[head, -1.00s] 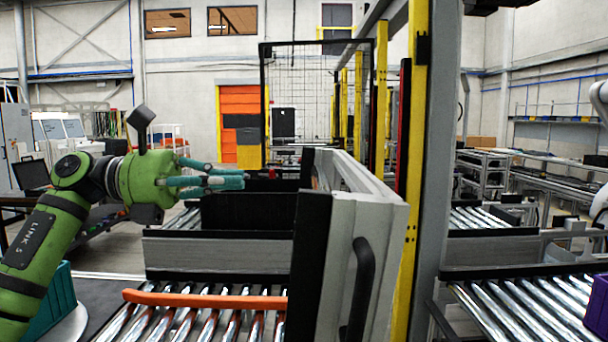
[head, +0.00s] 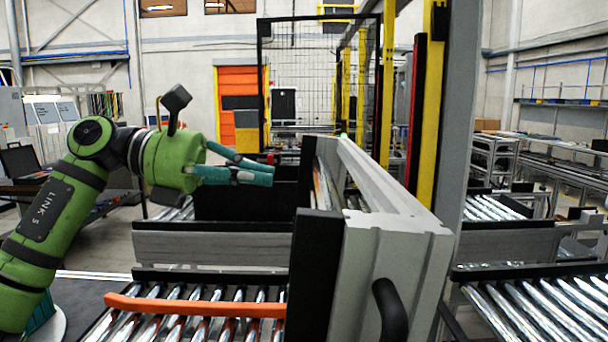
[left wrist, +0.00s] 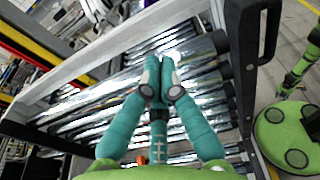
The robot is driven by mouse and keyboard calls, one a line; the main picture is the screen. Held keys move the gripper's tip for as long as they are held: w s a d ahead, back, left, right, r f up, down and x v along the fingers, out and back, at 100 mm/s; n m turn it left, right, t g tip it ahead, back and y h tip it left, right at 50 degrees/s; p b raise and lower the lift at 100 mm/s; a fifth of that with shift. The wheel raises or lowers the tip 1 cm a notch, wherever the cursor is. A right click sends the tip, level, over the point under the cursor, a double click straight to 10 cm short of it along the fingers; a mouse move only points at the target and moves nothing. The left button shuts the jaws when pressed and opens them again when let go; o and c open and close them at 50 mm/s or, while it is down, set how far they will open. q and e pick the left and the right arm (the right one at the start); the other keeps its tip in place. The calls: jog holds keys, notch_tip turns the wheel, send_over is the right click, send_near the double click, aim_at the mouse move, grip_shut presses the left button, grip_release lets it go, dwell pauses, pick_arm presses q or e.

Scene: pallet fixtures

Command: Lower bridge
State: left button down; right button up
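The bridge (head: 385,250) is a grey roller conveyor section standing raised on edge, with a black end plate and a black handle (head: 390,310) near its lower right. In the left wrist view its shiny rollers (left wrist: 105,105) lie behind my fingers and its handle (left wrist: 270,30) is at the upper right. My left gripper (head: 268,173) is left of the bridge, near its roller side. Its teal fingers come together at the tips with nothing seen between them in the left wrist view (left wrist: 160,82). Whether they touch the bridge cannot be told. My right gripper is not in view.
A roller conveyor (head: 190,322) with an orange bar (head: 195,306) lies in front at lower left. Another roller conveyor (head: 545,305) lies to the right. A yellow and grey post (head: 445,130) stands just behind the bridge. A mesh fence (head: 318,85) is farther back.

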aim_at(326, 188)
pick_arm(q)
jog(key=d, duration=0.2)
jog(key=d+p, duration=0.1)
jog(key=d+f+p, duration=0.1)
jog(key=d, duration=0.1)
jog(key=shift+w+d, duration=0.1)
jog(key=shift+d, duration=0.25)
jog(key=shift+d+f, duration=0.1)
jog(key=shift+d, duration=0.3)
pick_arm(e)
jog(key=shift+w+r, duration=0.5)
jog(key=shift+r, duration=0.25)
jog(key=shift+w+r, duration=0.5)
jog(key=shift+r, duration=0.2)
